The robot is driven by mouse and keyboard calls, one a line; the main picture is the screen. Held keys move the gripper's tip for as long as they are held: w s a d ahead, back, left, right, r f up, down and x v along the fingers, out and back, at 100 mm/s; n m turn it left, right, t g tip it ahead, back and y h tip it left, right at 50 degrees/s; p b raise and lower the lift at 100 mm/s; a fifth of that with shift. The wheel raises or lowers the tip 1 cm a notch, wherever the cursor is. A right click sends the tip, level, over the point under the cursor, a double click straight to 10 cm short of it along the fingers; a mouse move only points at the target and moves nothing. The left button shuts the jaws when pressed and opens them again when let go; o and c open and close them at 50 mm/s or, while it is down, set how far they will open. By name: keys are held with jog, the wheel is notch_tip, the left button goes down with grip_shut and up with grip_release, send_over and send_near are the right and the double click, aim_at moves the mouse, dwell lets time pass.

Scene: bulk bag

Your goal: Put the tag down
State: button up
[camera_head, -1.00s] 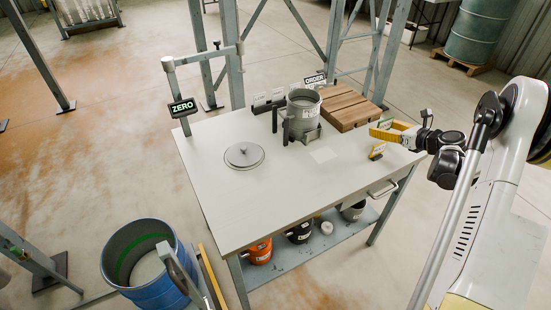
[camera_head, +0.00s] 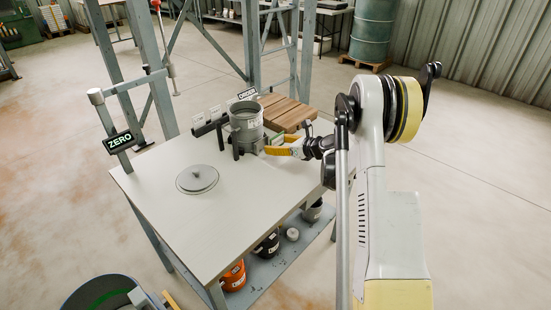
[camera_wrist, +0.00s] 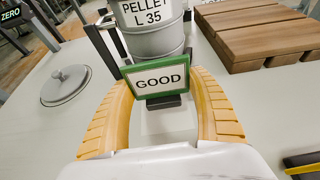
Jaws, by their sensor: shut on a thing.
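The tag, a white card marked GOOD in a green frame (camera_wrist: 160,80), stands upright between my gripper's yellow fingers. It has a small dark foot below it. My gripper (camera_wrist: 160,92) is shut on the tag. In the head view my gripper (camera_head: 275,146) is over the table (camera_head: 235,215), just right of the grey pot (camera_head: 247,125). In the wrist view the pot, labelled PELLET L 35 (camera_wrist: 145,12), stands right behind the tag. A pale square pad (camera_wrist: 168,124) lies beneath. I cannot tell whether the foot touches it.
Wooden slats (camera_head: 288,112) lie to the pot's right. A grey lid (camera_head: 197,179) lies left, beside bare tabletop. A ZERO sign (camera_head: 118,142) stands on a post at the left corner. A dark and yellow thing (camera_wrist: 303,160) sits at the wrist view's lower right.

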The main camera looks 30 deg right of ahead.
aim_at(276, 160)
jog(key=shift+a+f, duration=0.2)
jog(key=shift+f, duration=0.05)
notch_tip(276, 160, down, 4)
jog(key=shift+b, duration=1.2)
jog(key=shift+r, duration=0.2)
jog(key=shift+f, duration=0.1)
jog(key=o, duration=1.2)
jog(key=shift+f, duration=0.1)
